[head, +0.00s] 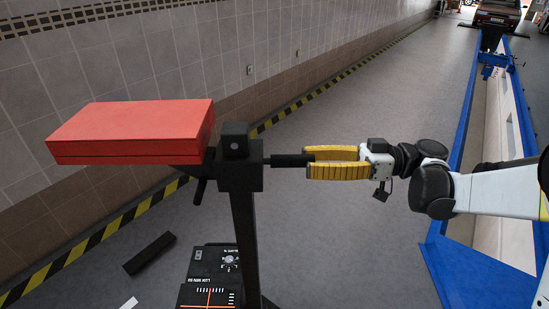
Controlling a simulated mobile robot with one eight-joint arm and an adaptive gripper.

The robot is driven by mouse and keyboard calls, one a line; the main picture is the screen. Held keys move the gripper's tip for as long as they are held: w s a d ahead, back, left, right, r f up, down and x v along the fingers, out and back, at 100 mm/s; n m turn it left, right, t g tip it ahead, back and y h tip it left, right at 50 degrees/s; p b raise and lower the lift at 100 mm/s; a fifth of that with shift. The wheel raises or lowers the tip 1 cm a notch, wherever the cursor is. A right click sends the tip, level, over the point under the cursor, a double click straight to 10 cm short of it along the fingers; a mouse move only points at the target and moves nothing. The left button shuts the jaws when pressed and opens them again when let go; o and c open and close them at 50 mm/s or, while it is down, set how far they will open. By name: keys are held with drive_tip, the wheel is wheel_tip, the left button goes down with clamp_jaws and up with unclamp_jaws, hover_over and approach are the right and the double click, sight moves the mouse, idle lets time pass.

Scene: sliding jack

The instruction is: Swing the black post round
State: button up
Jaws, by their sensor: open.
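The black post (244,238) stands upright left of the middle, with a square black block (240,172) at its top. A short black handle (287,161) sticks out from that block to the right. A red box-shaped piece (135,130) is on the block's left side. My gripper (308,161) has two yellow fingers and comes from the right. Its fingers are open, one on the far side and one on the near side of the handle's end. I cannot tell whether either finger touches the handle.
A black base unit with dials and markings (212,275) is at the post's foot. A loose black bar (150,253) lies on the floor to the left. A tiled wall (160,50) runs behind, and a blue-edged pit (442,262) lies right. Grey floor between is clear.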

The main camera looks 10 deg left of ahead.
sight(264, 162)
drive_tip(key=x, duration=0.8)
clamp_jaws()
